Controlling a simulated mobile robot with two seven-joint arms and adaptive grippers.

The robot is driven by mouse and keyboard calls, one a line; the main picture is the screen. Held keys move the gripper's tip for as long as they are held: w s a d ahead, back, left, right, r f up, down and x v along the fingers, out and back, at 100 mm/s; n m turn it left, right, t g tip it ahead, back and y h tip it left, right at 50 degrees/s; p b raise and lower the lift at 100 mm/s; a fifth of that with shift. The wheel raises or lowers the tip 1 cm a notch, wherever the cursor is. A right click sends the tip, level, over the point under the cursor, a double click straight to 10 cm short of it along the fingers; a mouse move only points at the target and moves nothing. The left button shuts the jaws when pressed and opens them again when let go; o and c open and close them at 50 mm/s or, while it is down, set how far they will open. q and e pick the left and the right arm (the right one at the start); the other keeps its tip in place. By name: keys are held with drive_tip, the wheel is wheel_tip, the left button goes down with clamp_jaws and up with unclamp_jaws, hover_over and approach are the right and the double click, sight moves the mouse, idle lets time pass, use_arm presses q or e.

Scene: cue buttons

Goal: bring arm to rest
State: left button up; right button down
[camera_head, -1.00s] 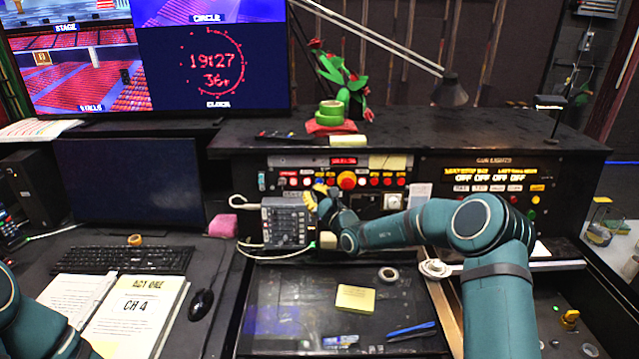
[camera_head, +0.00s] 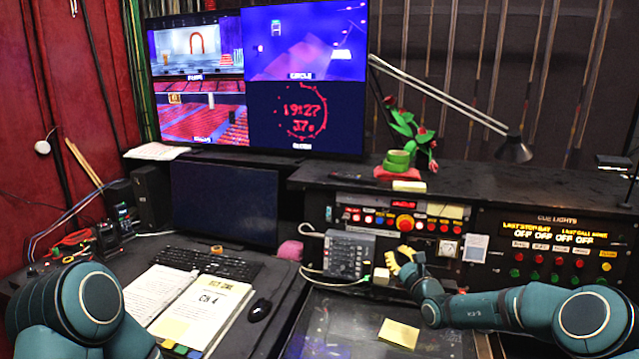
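My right arm comes in from the lower right, and its gripper (camera_head: 402,262) with yellow fingers is in front of the control panel (camera_head: 345,205), near the grey keypad unit (camera_head: 349,256). The fingers are small in the view, and I cannot tell whether they are open or shut. Nothing shows clearly in them. My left arm fills the lower left corner, and its gripper is out of view. The cue lights panel (camera_head: 548,250) is to the right, above my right arm, with its lit OFF signs and red and green buttons.
An open script (camera_head: 200,307), a keyboard (camera_head: 205,262) and a mouse (camera_head: 259,309) lie on the left desk. A yellow note (camera_head: 398,334) lies on the dark surface below my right gripper.

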drive_tip(key=s+a+f+n+g+y, duration=0.4)
drive_tip(key=s+a+f+n+g, duration=0.35)
drive_tip(key=a+f, duration=0.35)
drive_tip(key=s+a+f+n+g+h, duration=0.1)
drive_tip(key=s+f+n+g, duration=0.25)
drive_tip(key=s+f, duration=0.35)
drive_tip(key=s+a+f+n+g+h, duration=0.1)
drive_tip(key=s+a+f+n+g, duration=0.2)
drive_tip(key=s, duration=0.7)
drive_tip(key=s+d+f+n+g+h, duration=0.1)
drive_tip(key=s+d+f+n+h, duration=0.15)
drive_tip(key=s+n, duration=0.5)
drive_tip(key=s+d+f+n+g+h, duration=0.15)
drive_tip(key=s+f+n, duration=0.3)
drive_tip(key=s, duration=0.55)
use_arm(q)
drive_tip(key=f+b, duration=0.5)
drive_tip(key=shift+s+d+f, duration=0.15)
drive_tip(key=shift+s, duration=0.25)
use_arm(e)
drive_tip(key=f, duration=0.5)
drive_tip(key=shift+s+d, duration=0.2)
drive_tip(key=shift+s, duration=0.2)
